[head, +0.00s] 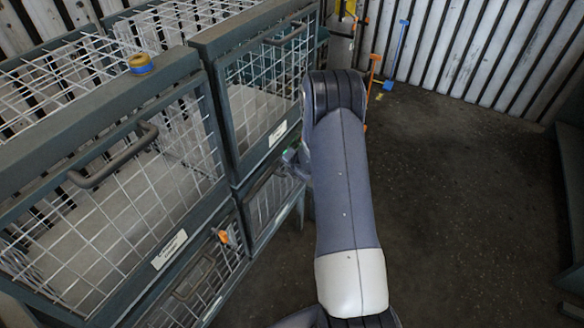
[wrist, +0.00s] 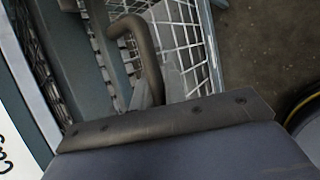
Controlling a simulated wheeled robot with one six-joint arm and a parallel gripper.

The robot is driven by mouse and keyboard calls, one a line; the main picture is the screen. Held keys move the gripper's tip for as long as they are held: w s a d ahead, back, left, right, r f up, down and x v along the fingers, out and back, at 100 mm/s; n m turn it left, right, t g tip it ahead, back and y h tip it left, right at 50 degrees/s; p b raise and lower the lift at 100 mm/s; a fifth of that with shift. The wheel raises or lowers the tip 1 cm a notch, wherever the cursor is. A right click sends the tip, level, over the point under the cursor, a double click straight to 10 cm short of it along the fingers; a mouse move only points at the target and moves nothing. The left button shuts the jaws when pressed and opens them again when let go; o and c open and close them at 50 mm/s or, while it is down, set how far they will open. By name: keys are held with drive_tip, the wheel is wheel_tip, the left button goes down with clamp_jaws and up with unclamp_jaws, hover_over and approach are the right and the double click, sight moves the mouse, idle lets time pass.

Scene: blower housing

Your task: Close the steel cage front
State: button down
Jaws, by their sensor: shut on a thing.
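Steel cages with wire-mesh fronts stand stacked at the left in the head view. My gripper (head: 295,160) is at the lower right cage front (head: 268,205), near its upper right part, partly hidden behind my arm. In the wrist view a curved grey-brown handle (wrist: 146,48) rises just beyond my gripper (wrist: 150,92), in front of white mesh (wrist: 185,38). My gripper is shut on this handle; the grip itself is mostly hidden by the dark wrist plate. How far this front stands from its frame I cannot tell.
The upper left cage front (head: 120,200) and upper right cage front (head: 270,85) look shut. A yellow and blue roll (head: 140,64) sits on top of the cages. An orange item (head: 224,237) is at the lower left cage. The dark floor (head: 450,190) at the right is open.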

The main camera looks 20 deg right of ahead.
drive_tip(key=shift+f, duration=0.1)
drive_tip(key=c, duration=1.5)
unclamp_jaws()
drive_tip(key=shift+o, duration=0.2)
drive_tip(key=shift+w+r, duration=0.1)
drive_tip(key=shift+r, duration=0.2)
drive_tip(key=p+v, duration=0.1)
drive_tip(key=v, duration=0.9)
drive_tip(key=shift+s, duration=0.45)
drive_tip(key=shift+d+f, duration=0.1)
drive_tip(key=shift+b+x, duration=0.5)
drive_tip(key=shift+x, duration=4.15)
drive_tip(key=shift+w+r, duration=0.1)
drive_tip(key=shift+r, duration=0.15)
